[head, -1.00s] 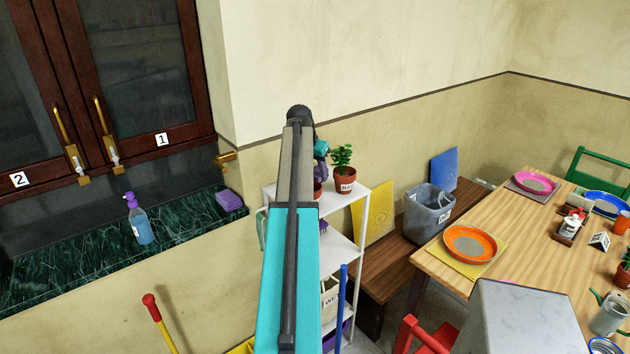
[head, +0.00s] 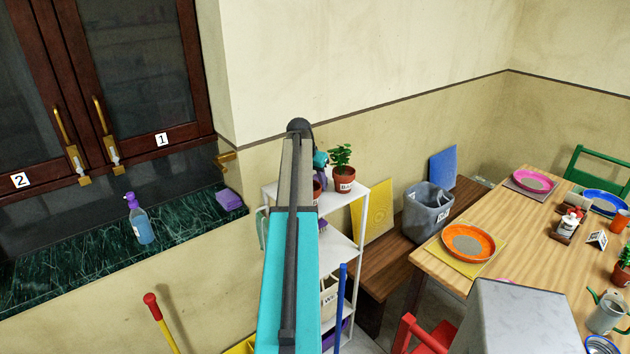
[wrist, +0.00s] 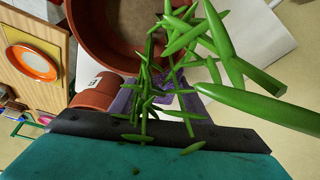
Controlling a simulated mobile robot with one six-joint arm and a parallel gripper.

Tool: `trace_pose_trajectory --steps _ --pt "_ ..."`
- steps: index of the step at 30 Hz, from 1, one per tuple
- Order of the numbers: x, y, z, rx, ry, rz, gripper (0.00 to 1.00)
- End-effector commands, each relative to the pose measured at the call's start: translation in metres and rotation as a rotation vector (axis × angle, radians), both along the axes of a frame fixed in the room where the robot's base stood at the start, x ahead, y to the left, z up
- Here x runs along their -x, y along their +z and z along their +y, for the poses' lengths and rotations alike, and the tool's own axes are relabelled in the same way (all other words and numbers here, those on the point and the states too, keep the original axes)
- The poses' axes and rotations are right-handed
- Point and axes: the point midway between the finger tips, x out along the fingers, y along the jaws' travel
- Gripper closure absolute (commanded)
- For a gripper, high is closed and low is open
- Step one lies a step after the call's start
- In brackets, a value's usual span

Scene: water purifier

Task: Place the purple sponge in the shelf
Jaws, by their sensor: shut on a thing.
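My gripper (head: 320,160) is at the white shelf (head: 342,246), just above its top board and beside a potted plant; the arm hides much of it in the head view. In the wrist view it is shut on a purple thing (wrist: 122,103), which looks like the purple sponge but is partly covered by green leaves. Another purple sponge (head: 229,199) lies on the dark green marble counter (head: 75,245).
Two terracotta pots stand on the shelf top: one with a plant (head: 344,184), one partly behind my arm. A purple item (head: 322,225) is on a lower board. A blue pole (head: 342,300) stands before the shelf. A bench (head: 385,265) is to the right.

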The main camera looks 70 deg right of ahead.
Motion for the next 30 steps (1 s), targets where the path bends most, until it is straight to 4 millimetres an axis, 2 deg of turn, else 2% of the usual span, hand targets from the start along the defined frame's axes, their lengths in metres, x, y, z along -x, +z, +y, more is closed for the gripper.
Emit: trace_pose_trajectory --steps 2,3,5,6,20,30 --pt "0.0 -0.002 0.0 0.0 0.0 0.0 0.79" --pt "0.0 -0.002 0.0 0.0 0.0 0.0 0.51" --pt "0.0 -0.002 0.0 0.0 0.0 0.0 0.41" --pt "0.0 -0.002 0.0 0.0 0.0 0.0 0.39" --pt "-0.001 0.004 0.001 0.0 0.001 -0.001 0.39" --pt "-0.004 0.032 0.013 0.002 0.003 -0.001 0.39"
